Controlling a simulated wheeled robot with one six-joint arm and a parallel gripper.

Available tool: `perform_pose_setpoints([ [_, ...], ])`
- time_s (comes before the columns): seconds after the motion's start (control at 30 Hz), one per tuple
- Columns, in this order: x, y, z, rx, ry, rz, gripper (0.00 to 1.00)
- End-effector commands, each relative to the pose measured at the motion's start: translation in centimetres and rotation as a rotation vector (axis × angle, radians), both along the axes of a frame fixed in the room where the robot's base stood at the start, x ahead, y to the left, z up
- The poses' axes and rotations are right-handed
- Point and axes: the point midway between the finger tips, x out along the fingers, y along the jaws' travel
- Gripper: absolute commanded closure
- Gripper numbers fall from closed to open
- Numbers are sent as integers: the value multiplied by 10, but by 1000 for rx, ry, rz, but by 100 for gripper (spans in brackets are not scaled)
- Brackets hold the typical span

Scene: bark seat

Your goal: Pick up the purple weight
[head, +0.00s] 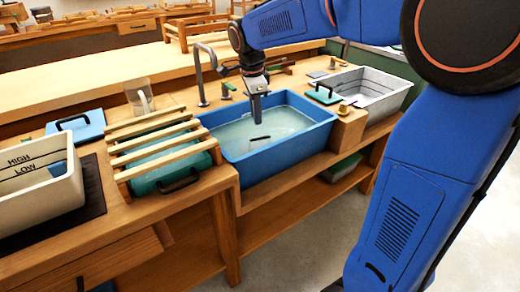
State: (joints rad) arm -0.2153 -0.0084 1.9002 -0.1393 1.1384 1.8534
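I cannot make out a purple weight in the head view. My gripper (257,108) points down over the blue basin (262,168), which holds pale water. The fingers show as one narrow dark shape, so I cannot tell whether they are open or shut, and I see nothing held in them. A small dark elongated shape (260,139) shows in the water below the gripper; I cannot tell what it is.
A slatted wooden rack (150,140) over a teal container stands left of the basin. A white tub (40,178) marked HIGH and LOW is at far left. A grey basin (372,86) is at right. A faucet (200,75) and clear pitcher (138,97) stand behind.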

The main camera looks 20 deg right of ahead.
Motion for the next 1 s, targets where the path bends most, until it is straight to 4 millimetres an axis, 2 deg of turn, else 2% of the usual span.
perform_pose_setpoints([
  [0.03, 1, -1, -10, -1, 3, 0, 78],
  [0.3, 7, -6, -54, -1, 2, 1, 78],
  [0.63, 10, -9, -76, -1, 1, 1, 78],
  [0.9, 14, -17, -111, -1, 1, 2, 78],
  [1.0, 15, -18, -118, -1, 1, 2, 78],
])
